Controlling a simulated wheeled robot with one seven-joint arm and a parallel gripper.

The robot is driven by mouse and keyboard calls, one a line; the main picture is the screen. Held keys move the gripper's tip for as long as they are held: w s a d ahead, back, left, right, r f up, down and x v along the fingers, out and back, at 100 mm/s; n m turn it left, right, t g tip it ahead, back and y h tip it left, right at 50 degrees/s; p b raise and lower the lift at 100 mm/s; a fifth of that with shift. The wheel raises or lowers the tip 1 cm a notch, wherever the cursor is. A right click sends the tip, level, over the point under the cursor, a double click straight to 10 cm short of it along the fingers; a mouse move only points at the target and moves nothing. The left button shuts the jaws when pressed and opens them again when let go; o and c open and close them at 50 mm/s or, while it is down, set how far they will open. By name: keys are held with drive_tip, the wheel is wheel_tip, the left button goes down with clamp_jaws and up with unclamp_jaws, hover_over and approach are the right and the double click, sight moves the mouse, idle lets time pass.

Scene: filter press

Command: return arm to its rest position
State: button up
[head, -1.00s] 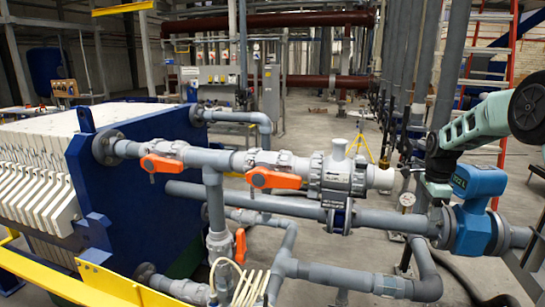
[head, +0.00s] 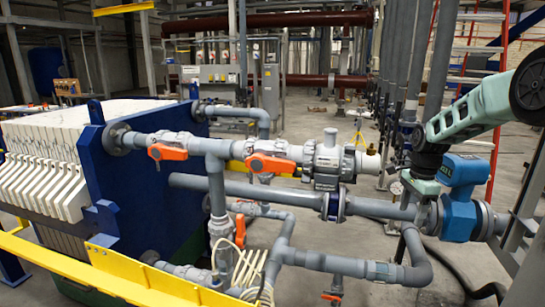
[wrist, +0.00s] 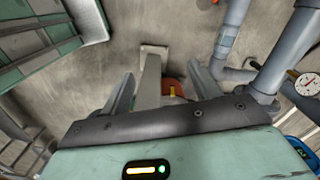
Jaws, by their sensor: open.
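My arm comes in from the right in the head view, a pale green link ending in a black wrist. My gripper (head: 424,187) points down there, in front of the grey pipework and just left of the blue flow meter (head: 462,200). Its fingertips cannot be made out in that view. In the wrist view my gripper (wrist: 160,88) shows two grey fingers spread apart with nothing held. A grey post and a small orange part show beyond them, above the concrete floor. Whether the fingers touch any pipe cannot be told.
Grey pipes with orange valve handles (head: 270,164) run across the middle to the blue filter press plate (head: 150,190). A yellow rail (head: 120,270) crosses the lower left. A red ladder (head: 497,150) stands behind my arm. A pressure gauge (wrist: 308,85) is right of my gripper.

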drive_tip(key=s+a+n+y+b, duration=0.1)
drive_tip(key=s+a+n+b, duration=0.5)
drive_tip(key=s+a+n, duration=1.05)
drive_tip(key=s+a+f+n+b, duration=0.1)
drive_tip(key=s+a+f+n, duration=0.1)
drive_tip(key=s, duration=0.6)
drive_tip(key=s+a+f+n+b, duration=0.1)
drive_tip(key=s+a+n+b, duration=0.1)
drive_tip(key=s, duration=0.7)
drive_tip(key=s+a+f+n+b, duration=0.1)
drive_tip(key=s+a+n, duration=0.3)
drive_tip(key=s, duration=0.4)
drive_tip(key=shift+s+a+f+n+h+b, duration=0.25)
drive_tip(key=shift+s+f+n+h+b, duration=0.15)
drive_tip(key=shift+f, duration=0.4)
